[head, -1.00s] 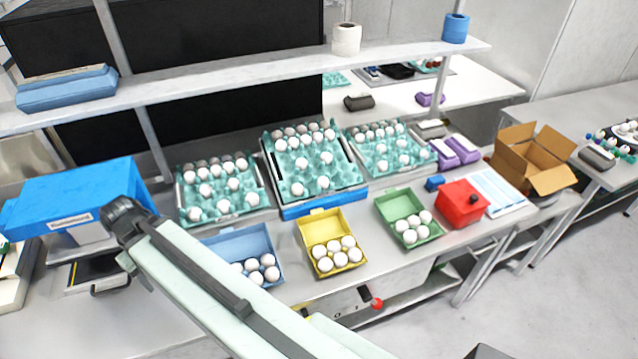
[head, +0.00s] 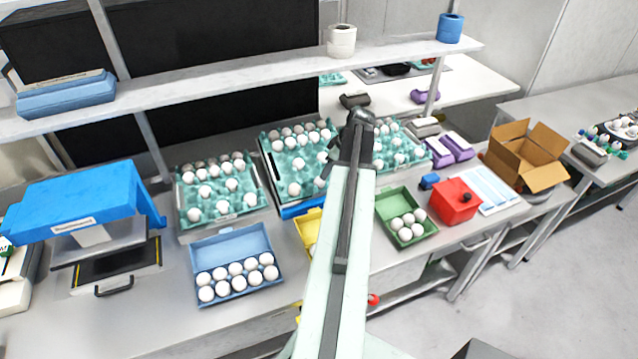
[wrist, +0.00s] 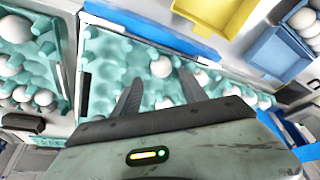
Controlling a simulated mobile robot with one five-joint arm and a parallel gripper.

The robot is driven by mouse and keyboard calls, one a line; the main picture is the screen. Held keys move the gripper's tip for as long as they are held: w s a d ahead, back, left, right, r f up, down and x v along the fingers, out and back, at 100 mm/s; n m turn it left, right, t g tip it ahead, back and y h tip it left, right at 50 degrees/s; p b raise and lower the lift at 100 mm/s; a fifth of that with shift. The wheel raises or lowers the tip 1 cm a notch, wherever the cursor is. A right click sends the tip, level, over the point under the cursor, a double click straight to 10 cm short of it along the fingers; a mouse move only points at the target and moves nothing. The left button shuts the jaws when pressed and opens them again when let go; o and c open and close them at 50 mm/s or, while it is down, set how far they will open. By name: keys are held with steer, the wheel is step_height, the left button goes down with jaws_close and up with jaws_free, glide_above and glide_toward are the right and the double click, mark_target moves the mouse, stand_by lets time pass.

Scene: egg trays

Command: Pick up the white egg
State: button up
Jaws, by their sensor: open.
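White eggs sit in three teal egg trays, so several match the task's name. The middle tray (head: 270,166) stands on a blue base, and my arm covers its right part. My gripper (head: 324,172) hangs over that right part, with its fingers mostly hidden in the head view. In the wrist view my gripper (wrist: 158,78) is open and empty above the middle tray (wrist: 107,55). One white egg (wrist: 161,66) shows between the fingers, apparently below them. Another white egg (wrist: 201,78) lies just right of the right finger.
The left tray (head: 207,215) and right tray (head: 408,160) flank the middle one. In front are a blue carton (head: 232,243) with eggs, a partly hidden yellow carton (head: 306,228) and a green carton (head: 393,202) with eggs. A shelf (head: 235,72) runs above the trays.

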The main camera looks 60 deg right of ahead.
mark_target(320, 183)
steer(key=b+x, duration=0.7)
steer(key=x, duration=0.1)
steer(key=shift+w, duration=0.1)
steer(key=shift+r, duration=0.15)
steer(key=c, duration=0.5)
